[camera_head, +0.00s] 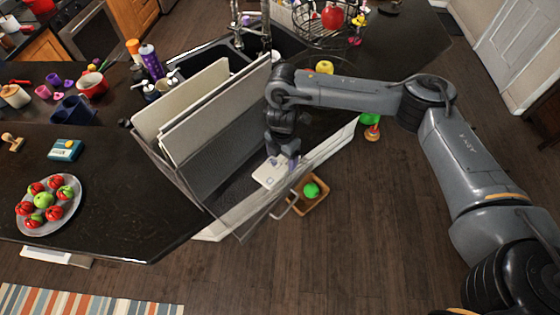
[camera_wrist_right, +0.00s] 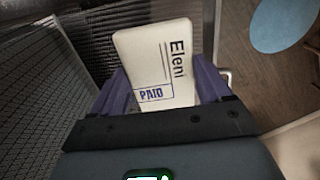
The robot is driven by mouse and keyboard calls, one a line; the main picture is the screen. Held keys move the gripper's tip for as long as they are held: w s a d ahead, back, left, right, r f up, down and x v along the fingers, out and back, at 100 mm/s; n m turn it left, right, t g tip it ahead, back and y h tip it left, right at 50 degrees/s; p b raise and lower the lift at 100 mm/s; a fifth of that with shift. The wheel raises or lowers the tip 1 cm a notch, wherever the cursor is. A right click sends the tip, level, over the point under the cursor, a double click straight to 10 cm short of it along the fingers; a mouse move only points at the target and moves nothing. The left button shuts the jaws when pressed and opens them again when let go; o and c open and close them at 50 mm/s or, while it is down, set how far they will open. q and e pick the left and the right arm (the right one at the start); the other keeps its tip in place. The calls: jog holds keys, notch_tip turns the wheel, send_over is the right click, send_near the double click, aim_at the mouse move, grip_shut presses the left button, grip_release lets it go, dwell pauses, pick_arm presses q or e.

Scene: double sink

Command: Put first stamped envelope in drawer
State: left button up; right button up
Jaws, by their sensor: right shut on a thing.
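My right gripper (camera_head: 283,162) points down beside the see-through cabinet front (camera_head: 200,175) in the head view. Its purple fingers are shut on the stamped envelope (camera_head: 268,174), a small white piece. In the right wrist view the envelope (camera_wrist_right: 150,50) sticks out between the fingers (camera_wrist_right: 162,85), showing "Eleni" and a blue "PAID" mark. A pale curved handle (camera_head: 285,207) shows just below the envelope in the head view. I cannot clearly make out the drawer's inside or whether it is open. My left gripper is not in view.
A wooden tray (camera_head: 322,205) with a green thing (camera_head: 311,190) is low, right of the envelope. The dark counter (camera_head: 125,190) bears a plate of fruit (camera_head: 48,229), a blue box (camera_head: 65,150) and a wooden stamp (camera_head: 13,142). Two pale boards (camera_head: 215,105) stand left of the gripper.

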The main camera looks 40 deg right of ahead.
aim_at(281, 160)
jog(key=shift+w+d+f, duration=0.25)
jog(key=shift+w+f, duration=0.1)
jog(key=shift+w, duration=0.15)
jog(key=shift+w+d+f, duration=0.25)
jog(key=shift+w+f, duration=0.1)
jog(key=shift+w, duration=0.1)
notch_tip(281, 160, down, 4)
jog(key=shift+r+b, duration=0.15)
jog(key=shift+b, duration=0.5)
jog(key=o, duration=1)
jog(key=shift+f, duration=0.2)
jog(key=shift+r, duration=0.1)
notch_tip(281, 160, up, 11)
jog(key=p, duration=0.2)
jog(key=shift+f+p, duration=0.2)
jog(key=shift+p, duration=0.1)
jog(key=shift+r, duration=0.75)
